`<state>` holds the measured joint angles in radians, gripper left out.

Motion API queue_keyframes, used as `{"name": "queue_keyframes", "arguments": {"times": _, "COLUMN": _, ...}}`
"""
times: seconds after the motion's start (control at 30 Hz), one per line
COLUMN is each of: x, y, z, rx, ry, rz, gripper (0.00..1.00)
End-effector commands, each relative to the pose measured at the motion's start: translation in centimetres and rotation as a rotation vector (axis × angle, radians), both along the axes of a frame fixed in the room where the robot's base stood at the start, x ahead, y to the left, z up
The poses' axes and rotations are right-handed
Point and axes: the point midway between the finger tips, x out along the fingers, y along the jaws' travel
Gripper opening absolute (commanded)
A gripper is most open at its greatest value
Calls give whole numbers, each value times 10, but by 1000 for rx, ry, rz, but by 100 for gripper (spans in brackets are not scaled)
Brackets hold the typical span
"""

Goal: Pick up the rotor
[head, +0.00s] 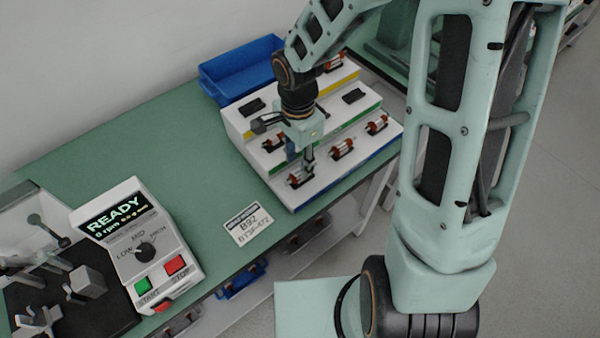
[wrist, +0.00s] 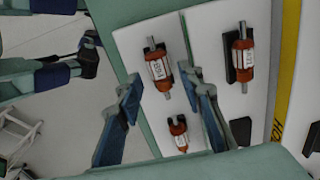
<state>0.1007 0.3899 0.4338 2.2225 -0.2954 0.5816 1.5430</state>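Several rotors with orange-red windings, white labels and metal shafts sit on a white stepped rack (head: 250,122). One rotor (head: 300,180) is on the front step at its left end, another (head: 342,148) is in the middle and a third (head: 377,123) is at the right. My gripper (head: 308,160) is over the left end of the front step. In the wrist view my gripper (wrist: 164,88) is open, its blue-padded fingers apart. One rotor (wrist: 158,68) lies beyond the gap between the fingertips; contact cannot be told. Two more rotors (wrist: 243,60) (wrist: 178,134) show there. Rotor labels are too small to read surely.
A card (head: 248,224) reading about "B92 BT3F-472" lies on the green table (head: 130,150). A control box (head: 140,245) showing READY stands left, beside a dark fixture (head: 80,285). A blue bin (head: 242,70) stands behind the rack. The table middle is clear.

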Motion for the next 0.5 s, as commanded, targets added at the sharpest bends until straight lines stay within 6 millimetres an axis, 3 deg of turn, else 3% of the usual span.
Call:
{"name": "queue_keyframes", "arguments": {"times": 0.3, "x": -5, "y": 2, "z": -40, "rx": -1, "ry": 3, "rz": 1, "gripper": 35}}
{"name": "queue_keyframes", "arguments": {"times": 0.5, "x": -4, "y": 2, "z": -46, "rx": 0, "ry": 0, "rz": 1, "gripper": 35}}
